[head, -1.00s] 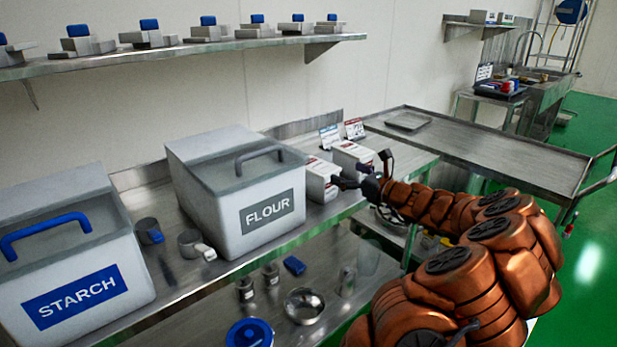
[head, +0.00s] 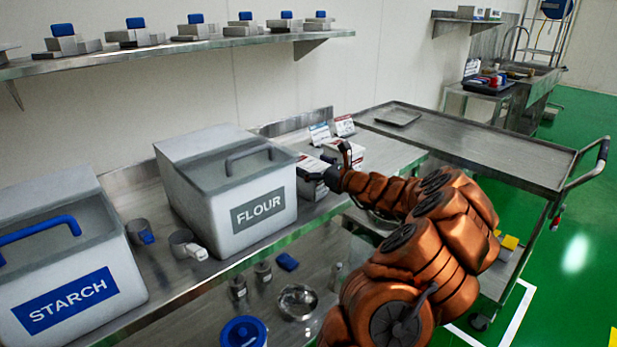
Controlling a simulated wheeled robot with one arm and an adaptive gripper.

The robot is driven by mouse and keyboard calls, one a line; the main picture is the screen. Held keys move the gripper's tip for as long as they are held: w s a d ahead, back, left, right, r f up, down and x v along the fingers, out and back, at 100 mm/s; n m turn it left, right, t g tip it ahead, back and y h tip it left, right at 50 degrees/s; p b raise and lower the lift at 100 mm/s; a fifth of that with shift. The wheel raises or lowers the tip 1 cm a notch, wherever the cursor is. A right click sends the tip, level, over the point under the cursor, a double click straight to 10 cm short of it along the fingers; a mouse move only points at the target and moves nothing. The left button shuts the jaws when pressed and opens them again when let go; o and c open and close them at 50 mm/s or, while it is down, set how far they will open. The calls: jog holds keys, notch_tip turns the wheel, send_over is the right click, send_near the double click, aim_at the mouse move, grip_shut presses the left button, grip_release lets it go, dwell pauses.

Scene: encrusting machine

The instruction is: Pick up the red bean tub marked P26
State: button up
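Two white tubs with red markings stand on the steel counter, right of the flour bin. The nearer tub (head: 312,187) is partly behind my gripper, and the farther tub (head: 356,153) is just behind it to the right. Their small print is too blurred to read, so I cannot tell which is marked P26. My gripper (head: 322,160) has its dark fingers spread apart, one pointing up and one reaching left over the front of the nearer tub. I cannot tell whether the fingers touch either tub.
The flour bin (head: 258,212) stands close left of the tubs, the starch bin (head: 70,300) farther left. Small signs (head: 320,134) stand behind the tubs. A steel cart (head: 480,150) with a tray (head: 398,117) is at the right. Metal scoops (head: 186,244) lie before the flour bin.

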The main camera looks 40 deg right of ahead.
jog(key=c, duration=1.5)
jog(key=shift+c, duration=0.5)
jog(key=shift+r, duration=0.1)
